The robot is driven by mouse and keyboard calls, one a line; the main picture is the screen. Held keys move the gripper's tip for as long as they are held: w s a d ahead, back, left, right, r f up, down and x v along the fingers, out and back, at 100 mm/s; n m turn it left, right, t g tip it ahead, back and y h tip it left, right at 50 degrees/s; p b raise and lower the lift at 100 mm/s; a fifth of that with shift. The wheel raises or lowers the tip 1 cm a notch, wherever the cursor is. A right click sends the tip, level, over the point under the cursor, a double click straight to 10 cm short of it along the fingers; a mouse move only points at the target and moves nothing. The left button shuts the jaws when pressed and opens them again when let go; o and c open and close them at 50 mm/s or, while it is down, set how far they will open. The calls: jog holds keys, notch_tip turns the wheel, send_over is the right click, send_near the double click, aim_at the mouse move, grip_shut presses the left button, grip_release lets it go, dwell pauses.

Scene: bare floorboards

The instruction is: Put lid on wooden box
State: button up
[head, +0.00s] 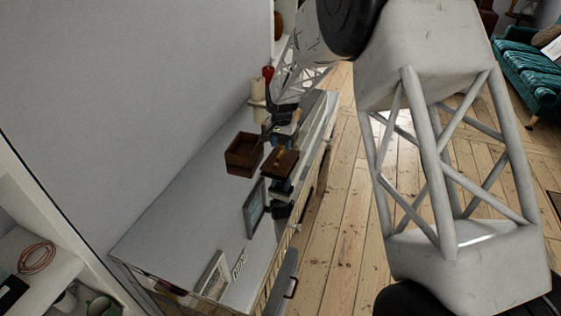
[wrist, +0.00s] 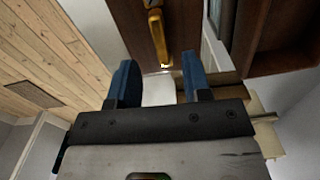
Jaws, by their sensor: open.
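The wooden box (head: 243,154) is dark brown, with an open top, and stands on a glossy cabinet top (head: 190,215). It fills the upper right of the wrist view (wrist: 280,48). The wooden lid (head: 283,165), brown with a gold handle, is just right of the box in the head view. In the wrist view the lid (wrist: 185,22) is at the top, with its handle (wrist: 157,38) ahead of my fingers. My gripper (wrist: 158,82) has its blue fingers apart, with nothing held between them. In the head view my gripper (head: 283,118) is close to the lid, on its far side.
A cream candle (head: 258,88) and a red object (head: 268,73) stand behind the box, close to my gripper. Frames (head: 254,208) (head: 212,274) stand on the nearer cabinet top. A wall (head: 150,90) runs along the left. Open floorboards (head: 345,215) lie right.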

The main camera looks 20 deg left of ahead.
aim_at(281, 153)
jog(key=shift+s+f, duration=0.2)
jog(key=shift+f, duration=2.35)
jog(key=shift+c, duration=0.3)
grip_shut()
